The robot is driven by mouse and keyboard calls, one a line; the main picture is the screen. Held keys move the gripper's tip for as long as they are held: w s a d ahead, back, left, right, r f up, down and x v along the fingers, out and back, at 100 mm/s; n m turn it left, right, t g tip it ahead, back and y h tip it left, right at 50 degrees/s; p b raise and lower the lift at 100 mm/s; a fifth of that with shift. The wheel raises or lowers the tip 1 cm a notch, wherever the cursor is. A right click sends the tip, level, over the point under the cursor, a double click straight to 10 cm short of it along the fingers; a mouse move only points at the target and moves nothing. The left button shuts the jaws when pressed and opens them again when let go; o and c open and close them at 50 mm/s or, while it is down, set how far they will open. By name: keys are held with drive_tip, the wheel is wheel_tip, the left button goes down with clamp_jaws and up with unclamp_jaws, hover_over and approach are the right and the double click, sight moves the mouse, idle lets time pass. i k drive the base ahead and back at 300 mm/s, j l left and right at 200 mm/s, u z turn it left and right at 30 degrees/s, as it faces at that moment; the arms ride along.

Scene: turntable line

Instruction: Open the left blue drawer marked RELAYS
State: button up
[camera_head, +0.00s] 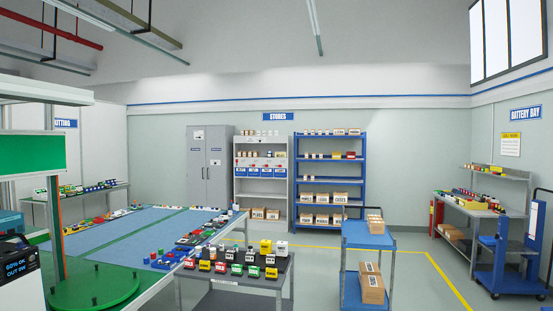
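A row of blue drawers or bins with white labels sits in the white shelf unit (264,187) under the STORES sign (277,116), at the back middle of the room. The leftmost blue one (241,172) is at the unit's left side. The labels are too small to read, so I cannot tell which is marked RELAYS. The blue fronts look level with each other, and none visibly sticks out. My gripper is not in view.
A grey cabinet (210,165) stands left of the shelf unit, a blue rack (330,142) right of it. A dark table (230,299) with small parts, blue-topped tables (125,231) and a blue cart (367,236) stand nearer. Grey floor shows between the cart and the right-hand bench.

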sight(243, 172)
drive_tip(key=i+l+z, duration=0.25)
drive_tip(key=i+z, duration=0.15)
drive_tip(key=i, duration=0.3)
drive_tip(key=i+z, duration=0.35)
drive_tip(key=i, duration=1.5)
drive_tip(key=i+z, duration=0.25)
drive_tip(key=i, duration=0.3)
drive_tip(key=i+z, duration=0.3)
drive_tip(key=i, duration=0.2)
drive_tip(key=i+j+z, duration=0.1)
drive_tip(key=i+z, duration=0.35)
drive_tip(key=i, duration=1.8)
drive_tip(key=i+u, duration=0.25)
drive_tip(key=i, duration=0.3)
drive_tip(key=i+l+u, duration=0.2)
drive_tip(key=i, duration=0.3)
